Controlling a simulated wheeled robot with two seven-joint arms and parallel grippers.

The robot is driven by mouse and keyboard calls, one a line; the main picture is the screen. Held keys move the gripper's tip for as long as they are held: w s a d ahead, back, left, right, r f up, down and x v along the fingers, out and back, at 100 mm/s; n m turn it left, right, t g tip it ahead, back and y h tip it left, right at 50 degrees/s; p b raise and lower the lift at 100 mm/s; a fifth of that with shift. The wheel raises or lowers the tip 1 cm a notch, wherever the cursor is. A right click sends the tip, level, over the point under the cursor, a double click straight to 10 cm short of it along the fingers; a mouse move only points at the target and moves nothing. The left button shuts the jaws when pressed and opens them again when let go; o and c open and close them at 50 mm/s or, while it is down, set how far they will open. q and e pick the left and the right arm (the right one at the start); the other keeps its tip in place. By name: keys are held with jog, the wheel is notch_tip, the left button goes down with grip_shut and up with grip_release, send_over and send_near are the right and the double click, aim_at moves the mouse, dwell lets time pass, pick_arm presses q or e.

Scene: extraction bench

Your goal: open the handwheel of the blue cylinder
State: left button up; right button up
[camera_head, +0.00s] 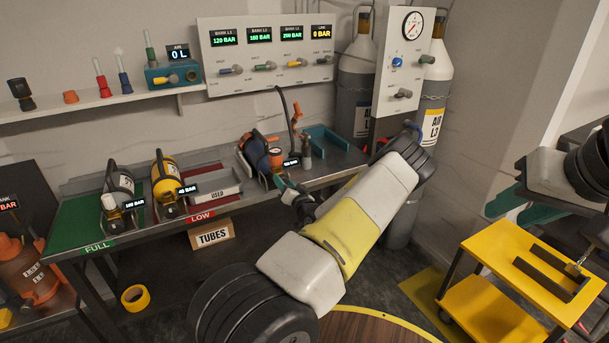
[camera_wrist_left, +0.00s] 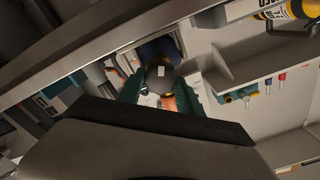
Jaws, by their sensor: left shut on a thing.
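The blue cylinder (camera_head: 256,152) lies on the bench with its valve end toward the front edge. It shows in the left wrist view (camera_wrist_left: 160,49) behind a dark round handwheel (camera_wrist_left: 160,77). An orange part (camera_wrist_left: 168,103) is beside the handwheel. My left gripper (camera_head: 287,188) reaches the valve end from the front. Its green fingers (camera_wrist_left: 161,91) stand on both sides of the handwheel and are shut on it. In the head view the gripper hides the handwheel. My right gripper (camera_head: 523,208) is at the right, apart from the bench, with its teal fingers apart and empty.
A grey cylinder (camera_head: 120,183) and a yellow cylinder (camera_head: 166,180) lie at the left of the bench. A hose (camera_head: 288,112) hangs beside the blue cylinder, near a teal cradle (camera_head: 328,140). A yellow cart (camera_head: 490,308) stands at the right.

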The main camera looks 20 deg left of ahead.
pick_arm(q)
jog(key=n, duration=2.2)
jog(key=shift+s+a+f+n, duration=0.15)
jog(key=shift+s+f+n, duration=0.1)
jog(key=shift+n, duration=0.15)
jog(key=o, duration=1.4)
